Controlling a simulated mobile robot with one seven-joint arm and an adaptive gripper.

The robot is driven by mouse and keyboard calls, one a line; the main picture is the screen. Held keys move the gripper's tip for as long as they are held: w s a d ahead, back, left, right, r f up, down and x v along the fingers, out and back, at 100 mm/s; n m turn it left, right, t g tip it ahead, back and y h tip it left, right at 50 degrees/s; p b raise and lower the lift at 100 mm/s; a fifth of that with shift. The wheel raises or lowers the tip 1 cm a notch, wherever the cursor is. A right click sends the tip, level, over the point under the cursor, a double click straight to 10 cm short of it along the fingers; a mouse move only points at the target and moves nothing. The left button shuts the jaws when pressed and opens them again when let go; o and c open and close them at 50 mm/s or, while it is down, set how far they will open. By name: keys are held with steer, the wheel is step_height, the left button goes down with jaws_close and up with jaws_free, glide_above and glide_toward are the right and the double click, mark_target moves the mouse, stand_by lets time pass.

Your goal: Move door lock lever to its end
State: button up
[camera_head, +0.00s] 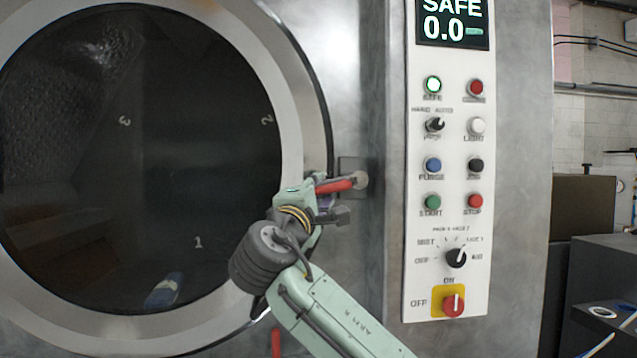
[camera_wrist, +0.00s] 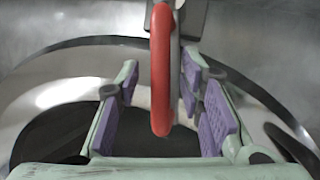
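The door lock lever (camera_head: 335,186) has a red grip and a grey pivot on the steel panel right of the round door. It lies nearly level in the head view, with the grip pointing left from the pivot. In the wrist view the red lever (camera_wrist: 161,75) stands upright in the picture, between the purple-padded fingers. My gripper (camera_head: 322,203) is at the lever's grip and partly hides its free end. In the wrist view my gripper (camera_wrist: 158,95) is open, with visible gaps between the pads and the lever. Contact elsewhere cannot be told.
The round glass door (camera_head: 140,150) with its metal rim fills the left. A control panel (camera_head: 447,200) with buttons and knobs stands to the right; its display (camera_head: 452,25) reads SAFE and 0.0. Another red piece (camera_head: 276,342) shows below, near the door rim.

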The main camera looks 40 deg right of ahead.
steer(key=shift+w+d+r, duration=0.1)
steer(key=shift+w+d, duration=0.2)
steer(key=shift+d, duration=0.15)
jaws_close()
stand_by(0.6)
